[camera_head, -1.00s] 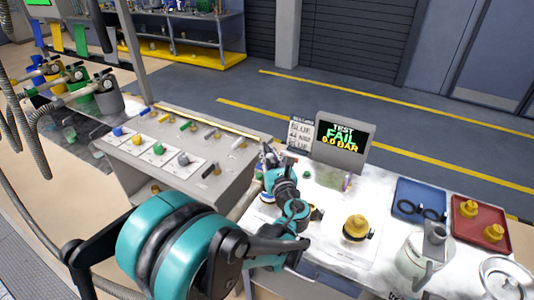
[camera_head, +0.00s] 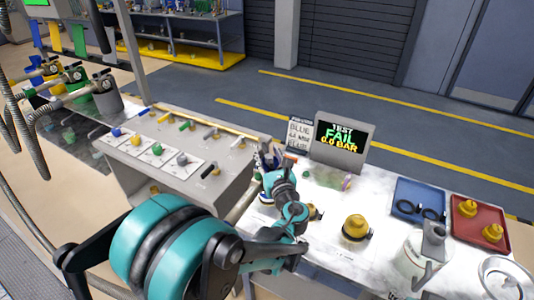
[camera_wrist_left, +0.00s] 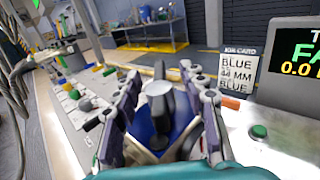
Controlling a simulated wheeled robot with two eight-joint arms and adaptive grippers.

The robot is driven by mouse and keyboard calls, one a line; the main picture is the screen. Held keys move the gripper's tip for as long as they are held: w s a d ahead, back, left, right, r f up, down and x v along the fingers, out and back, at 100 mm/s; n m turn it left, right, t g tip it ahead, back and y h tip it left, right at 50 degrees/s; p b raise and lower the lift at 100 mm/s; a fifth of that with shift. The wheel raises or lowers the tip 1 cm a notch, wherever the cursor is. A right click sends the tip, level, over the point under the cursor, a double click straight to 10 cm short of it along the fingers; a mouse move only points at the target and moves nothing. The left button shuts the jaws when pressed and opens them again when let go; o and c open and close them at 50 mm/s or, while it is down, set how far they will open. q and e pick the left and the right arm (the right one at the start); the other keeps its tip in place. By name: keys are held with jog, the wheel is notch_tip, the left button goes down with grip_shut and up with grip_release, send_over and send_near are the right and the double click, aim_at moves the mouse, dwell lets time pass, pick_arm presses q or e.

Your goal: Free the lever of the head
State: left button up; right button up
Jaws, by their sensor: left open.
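My left gripper (camera_head: 267,160) reaches over the left end of the white bench, beside the grey console. In the left wrist view its two purple-grey fingers (camera_wrist_left: 160,72) stand apart. Between them is the head, with a round grey cap (camera_wrist_left: 158,88), a dark lever-like part (camera_wrist_left: 164,76) beside the cap and a blue body (camera_wrist_left: 145,131) below. The fingers flank the head, and I cannot tell whether either touches it. In the head view my gripper and arm mostly hide the head. My right gripper is not in view.
The test screen (camera_head: 340,137) reads FAIL, 0.0 BAR, beside a job card (camera_head: 299,133). A yellow fitting (camera_head: 355,226), a blue tray (camera_head: 418,190), a red tray (camera_head: 495,245) and a grey-white can (camera_head: 420,262) stand to the right. The grey console (camera_head: 222,181) stands left.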

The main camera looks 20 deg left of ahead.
pick_arm(q)
jog(key=v, duration=1.1)
jog(key=shift+s, duration=0.2)
jog(key=shift+d, duration=0.1)
